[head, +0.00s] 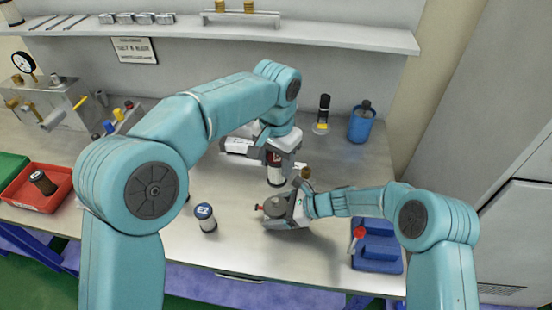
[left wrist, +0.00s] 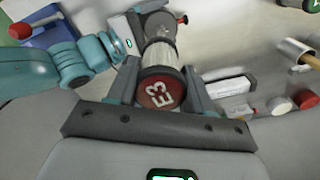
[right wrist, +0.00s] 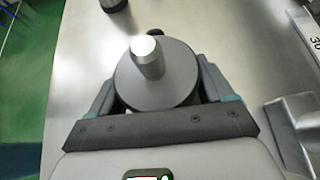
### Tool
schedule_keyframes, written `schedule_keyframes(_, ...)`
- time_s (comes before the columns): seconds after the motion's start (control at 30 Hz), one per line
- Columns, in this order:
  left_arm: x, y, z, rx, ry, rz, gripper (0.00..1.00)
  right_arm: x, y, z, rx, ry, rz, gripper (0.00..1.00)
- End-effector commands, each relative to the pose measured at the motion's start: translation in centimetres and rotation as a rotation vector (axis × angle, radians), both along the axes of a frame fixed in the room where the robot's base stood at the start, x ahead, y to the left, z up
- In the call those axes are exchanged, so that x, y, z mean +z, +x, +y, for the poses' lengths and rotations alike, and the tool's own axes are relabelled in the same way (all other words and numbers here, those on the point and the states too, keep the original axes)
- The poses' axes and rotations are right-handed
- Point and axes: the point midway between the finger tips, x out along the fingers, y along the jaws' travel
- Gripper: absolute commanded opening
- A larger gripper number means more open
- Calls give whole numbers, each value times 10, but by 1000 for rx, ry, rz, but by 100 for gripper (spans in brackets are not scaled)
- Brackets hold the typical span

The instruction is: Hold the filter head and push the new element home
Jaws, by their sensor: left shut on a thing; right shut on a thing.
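The new element, with a red cap marked E3 (left wrist: 160,92) and a pale pleated body (left wrist: 161,58), is shut in my left gripper (head: 271,158). In the head view its pale body (head: 276,178) hangs below that gripper, over the bench. The grey filter head (right wrist: 156,78) is shut in my right gripper (right wrist: 157,95). It shows a round face with a short stub, and a red knob in the head view (head: 274,207). In the left wrist view the element's far end lines up with the filter head (left wrist: 157,24); whether they touch I cannot tell.
A blue-capped element (head: 205,217) stands on the bench. A blue tray (head: 377,266) with a red-knobbed tool lies at right. A red bin (head: 30,198) holds a dark element at left. A blue canister (head: 361,122) stands at the back right.

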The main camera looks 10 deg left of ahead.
Motion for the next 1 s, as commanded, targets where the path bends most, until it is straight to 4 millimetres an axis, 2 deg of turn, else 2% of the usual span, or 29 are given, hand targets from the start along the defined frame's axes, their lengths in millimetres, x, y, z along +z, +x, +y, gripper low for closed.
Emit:
schedule_keyframes(0.1,-7,0,0,-147,3,1,21,-5,-4,0,5,-6,8,54)
schedule_keyframes(0.2,-12,-1,1,-210,7,8,21,-5,-4,0,5,-6,8,54)
schedule_keyframes(0.63,-19,-2,3,-201,7,14,21,-6,-4,0,5,-7,9,54)
schedule_keyframes(1.0,-54,-2,2,-200,7,15,21,-6,-4,0,6,-7,10,54)
